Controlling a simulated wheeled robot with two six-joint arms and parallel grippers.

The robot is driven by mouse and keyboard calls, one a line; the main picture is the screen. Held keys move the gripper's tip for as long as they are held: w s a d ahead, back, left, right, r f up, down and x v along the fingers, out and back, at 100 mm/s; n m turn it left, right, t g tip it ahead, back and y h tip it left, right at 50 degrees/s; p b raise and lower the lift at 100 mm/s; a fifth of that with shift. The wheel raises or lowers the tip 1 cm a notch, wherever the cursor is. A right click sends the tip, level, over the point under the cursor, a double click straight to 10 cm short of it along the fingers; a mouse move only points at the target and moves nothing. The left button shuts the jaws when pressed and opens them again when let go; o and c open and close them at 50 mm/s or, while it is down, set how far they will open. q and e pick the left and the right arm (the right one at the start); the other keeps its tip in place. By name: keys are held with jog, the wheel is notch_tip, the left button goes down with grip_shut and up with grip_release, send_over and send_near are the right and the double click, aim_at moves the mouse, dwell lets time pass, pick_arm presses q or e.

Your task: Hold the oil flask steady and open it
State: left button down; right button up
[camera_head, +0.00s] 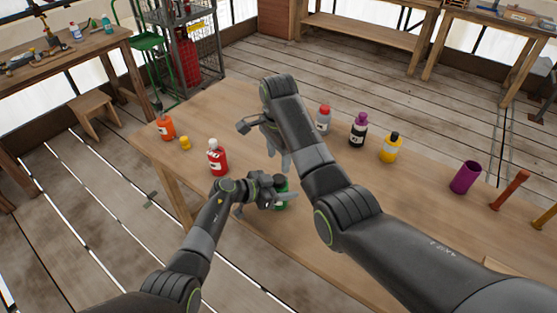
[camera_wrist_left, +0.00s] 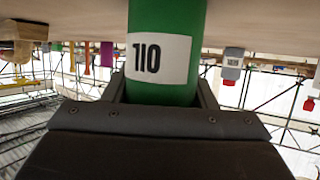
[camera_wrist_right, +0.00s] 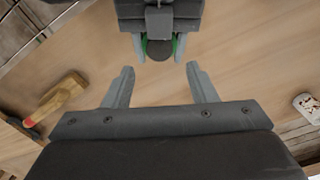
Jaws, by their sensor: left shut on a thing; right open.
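My left gripper (camera_head: 266,191) is shut on a green flask (camera_head: 282,187) at the table's near edge. In the left wrist view, the green flask (camera_wrist_left: 165,85) shows a white label reading 110 between the left gripper's fingers (camera_wrist_left: 160,92). In the right wrist view, a dark round cap (camera_wrist_right: 159,50) shows on top, with thin green parts beside it. My right gripper (camera_wrist_right: 160,70) is open and empty, its fingertips just short of the cap in that view. In the head view, the right gripper (camera_head: 276,147) is partly hidden by its own arm.
On the wooden table (camera_head: 250,110) stand a red bottle (camera_head: 217,160), orange bottle (camera_head: 166,130), small yellow piece (camera_head: 185,143), grey bottle (camera_head: 323,121), purple-capped bottle (camera_head: 358,131), yellow bottle (camera_head: 390,149) and purple cylinder (camera_head: 466,178). A wooden-handled tool (camera_wrist_right: 55,97) lies left in the right wrist view.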

aim_at(279, 179)
notch_tip(279, 179, down, 8)
jog(key=shift+r, duration=0.15)
dwell(0.3)
jog(key=c, duration=1)
jog(key=shift+n, duration=1.6)
jog(key=o, duration=1.1)
